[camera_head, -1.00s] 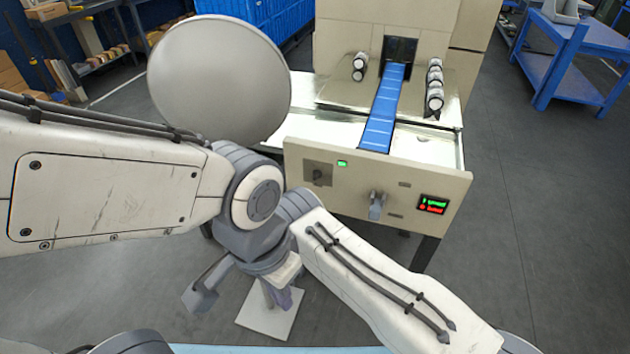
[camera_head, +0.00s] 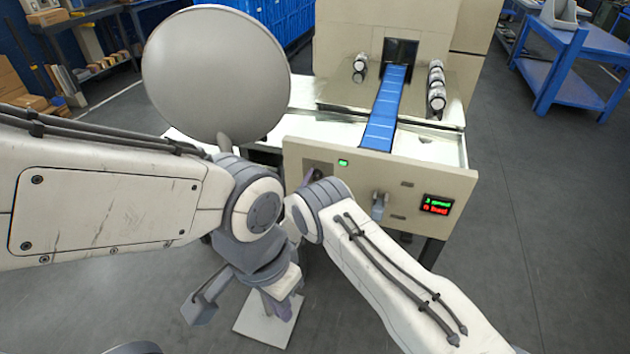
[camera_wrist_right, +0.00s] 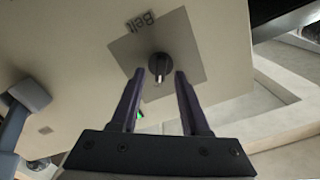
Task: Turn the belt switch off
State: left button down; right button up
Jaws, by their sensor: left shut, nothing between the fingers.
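The belt switch (camera_wrist_right: 160,65) is a dark round knob with a white pointer mark, on a grey square plate labelled "Belt" in the right wrist view. In the head view its plate (camera_head: 318,167) is at the left of the machine's front panel, and the knob is mostly hidden by my right arm. My right gripper (camera_wrist_right: 160,76) is open, its two dark fingers apart on either side of the knob's lower part. I cannot tell whether they touch it. My left gripper (camera_head: 283,310) is shut and empty, low in front of the machine and pointing down.
A green light (camera_head: 343,163) is lit beside the belt plate. A grey lever-like handle (camera_head: 379,204) and a lit red-green display (camera_head: 437,205) are further right on the panel. A blue conveyor (camera_head: 385,110) runs behind it. A grey round disc (camera_head: 215,75) stands left.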

grip_shut()
jog(key=n+b, duration=0.2)
jog(key=n, duration=0.1)
jog(key=shift+a+f+n+b, duration=0.2)
jog(key=shift+n+b, duration=0.1)
jog(key=shift+b, duration=0.1)
jog(key=n+b, duration=0.1)
jog(key=n, duration=0.2)
jog(key=shift+a+r+n+b, duration=0.1)
jog(key=shift+a+n+b, duration=0.05)
jog(key=shift+n+b, duration=0.2)
jog(key=n+b, duration=0.1)
jog(key=n, duration=0.3)
jog(key=shift+w+a+n+b, duration=0.1)
jog(key=shift+a+n+b, duration=0.05)
jog(key=shift+n+b, duration=0.15)
